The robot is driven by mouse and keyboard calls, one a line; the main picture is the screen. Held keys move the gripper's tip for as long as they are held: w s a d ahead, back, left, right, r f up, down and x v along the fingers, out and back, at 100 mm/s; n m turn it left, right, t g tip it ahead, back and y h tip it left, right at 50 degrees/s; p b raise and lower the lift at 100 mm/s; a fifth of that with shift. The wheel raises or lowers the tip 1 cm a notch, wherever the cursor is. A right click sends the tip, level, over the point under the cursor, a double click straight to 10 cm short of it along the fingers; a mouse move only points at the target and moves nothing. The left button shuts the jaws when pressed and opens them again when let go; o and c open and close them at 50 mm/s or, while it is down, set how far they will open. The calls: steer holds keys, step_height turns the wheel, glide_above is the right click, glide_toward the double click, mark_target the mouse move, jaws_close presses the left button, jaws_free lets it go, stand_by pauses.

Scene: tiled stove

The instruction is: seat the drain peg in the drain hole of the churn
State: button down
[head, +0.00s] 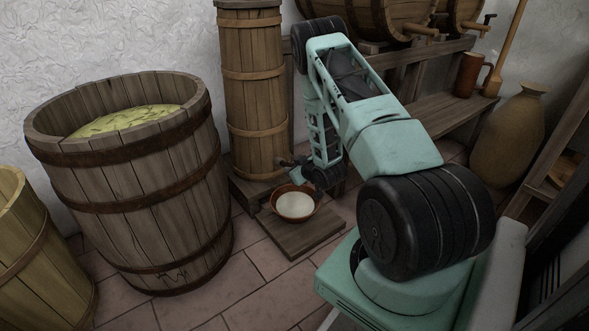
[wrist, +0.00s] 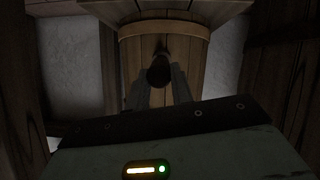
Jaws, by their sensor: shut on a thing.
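The churn (head: 255,100) is the tall, narrow wooden vessel with hoops at the back wall. Its lower staves and a hoop fill the middle of the wrist view (wrist: 190,55). My gripper (head: 299,165) is low at the churn's right side in the head view. In the wrist view my gripper (wrist: 159,73) is shut on the drain peg (wrist: 158,74), a dark round piece between the two fingers. The peg points at the churn's staves. The drain hole is hidden behind the peg, and I cannot tell whether the tip is inside it.
A brown bowl (head: 314,208) of whitish liquid stands on a low wooden board (head: 296,241) below my gripper. A large open tub (head: 150,215) stands at left. Barrels on a rack (head: 435,113), a mug (head: 468,75) and a jar (head: 508,140) are at right.

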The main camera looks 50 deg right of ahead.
steer(key=shift+r+x, duration=0.2)
steer(key=shift+x, duration=0.9)
steer(key=c, duration=1.1)
jaws_free()
steer(key=shift+c, duration=0.2)
steer(key=p+v, duration=0.7)
steer(key=v, duration=1)
steer(key=shift+s+r, duration=0.1)
